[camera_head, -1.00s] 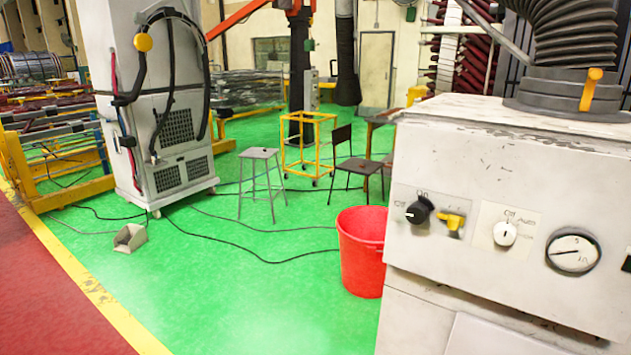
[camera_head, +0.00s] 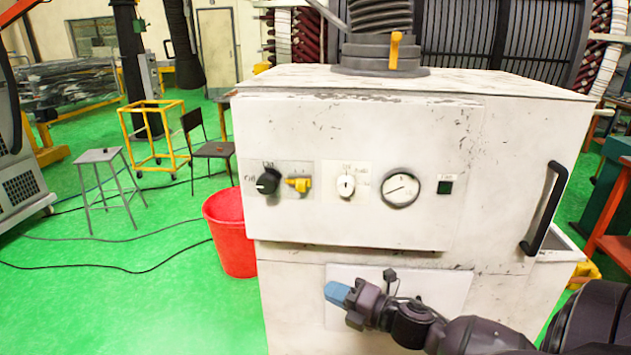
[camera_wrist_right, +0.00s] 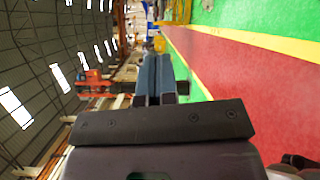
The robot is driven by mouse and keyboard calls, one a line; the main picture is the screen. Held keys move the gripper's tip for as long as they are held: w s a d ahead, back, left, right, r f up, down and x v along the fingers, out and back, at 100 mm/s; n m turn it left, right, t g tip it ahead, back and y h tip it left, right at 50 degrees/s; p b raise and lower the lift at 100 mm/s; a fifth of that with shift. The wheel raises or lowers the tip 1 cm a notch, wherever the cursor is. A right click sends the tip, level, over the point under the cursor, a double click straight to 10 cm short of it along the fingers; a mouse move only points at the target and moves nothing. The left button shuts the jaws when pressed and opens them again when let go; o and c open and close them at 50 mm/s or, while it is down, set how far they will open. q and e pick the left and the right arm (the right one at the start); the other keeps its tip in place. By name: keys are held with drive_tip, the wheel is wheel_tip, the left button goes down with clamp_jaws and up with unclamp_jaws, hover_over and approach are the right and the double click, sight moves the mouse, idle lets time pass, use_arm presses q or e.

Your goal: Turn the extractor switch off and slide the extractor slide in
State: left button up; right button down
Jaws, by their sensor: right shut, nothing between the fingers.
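The extractor (camera_head: 480,220) is a worn white cabinet filling the middle and right of the head view. On its front panel is a black rotary switch (camera_head: 268,181) with a yellow part (camera_head: 299,184) beside it. The extractor slide (camera_head: 395,38) is a yellow-orange handle upright on the dark collar under the hose. My right gripper (camera_head: 336,292) is in front of the cabinet's lower panel, below the switch and apart from it. Its blue fingers are shut and empty; they also show together in the right wrist view (camera_wrist_right: 154,78). My left gripper is not in view.
A black handle (camera_head: 544,209) is on the cabinet's right side. A red bucket (camera_head: 230,235) stands close to its left. A grey stool (camera_head: 99,157) stands on the green floor farther left.

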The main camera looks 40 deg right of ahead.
drive_tip(key=w+d+r+m+g+h, duration=0.2)
drive_tip(key=r+m+g, duration=0.3)
drive_tip(key=r+m, duration=0.8)
drive_tip(key=w+d+r+m+g+h, duration=0.2)
drive_tip(key=w+d+r+m+g, duration=0.2)
drive_tip(key=r+m, duration=1)
drive_tip(key=m, duration=0.5)
drive_tip(key=shift+r+g, duration=0.25)
drive_tip(key=shift+g, duration=0.15)
drive_tip(key=shift+w, duration=0.1)
